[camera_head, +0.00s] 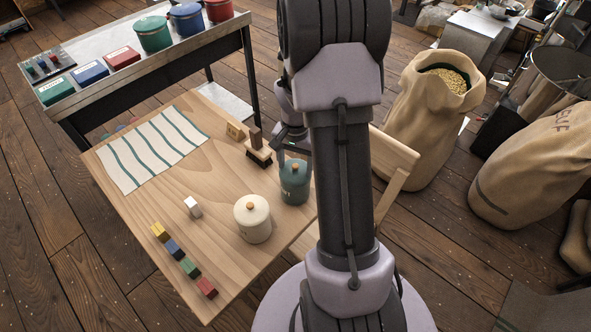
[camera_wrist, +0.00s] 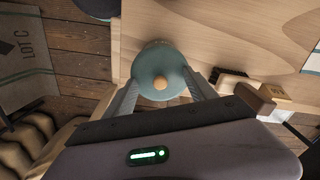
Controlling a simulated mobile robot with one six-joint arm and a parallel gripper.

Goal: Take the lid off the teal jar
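The teal jar (camera_head: 295,186) stands upright near the right edge of the wooden table, with its lid on. In the wrist view, its round teal lid (camera_wrist: 151,62) has a wooden knob (camera_wrist: 160,82) in the middle. My gripper (camera_head: 292,150) is over the jar, partly hidden behind my arm in the head view. In the wrist view, my gripper (camera_wrist: 160,78) is open, with one finger on each side of the lid and knob. I cannot tell whether either finger touches the lid.
A cream jar (camera_head: 252,220) with a wooden knob stands close by on the table (camera_head: 180,210). A brush (camera_head: 258,152), a small wooden block (camera_head: 235,131), a striped cloth (camera_head: 152,148), a white cube (camera_head: 193,207) and several coloured blocks (camera_head: 175,249) lie around. A wooden chair (camera_head: 393,160) is on the right.

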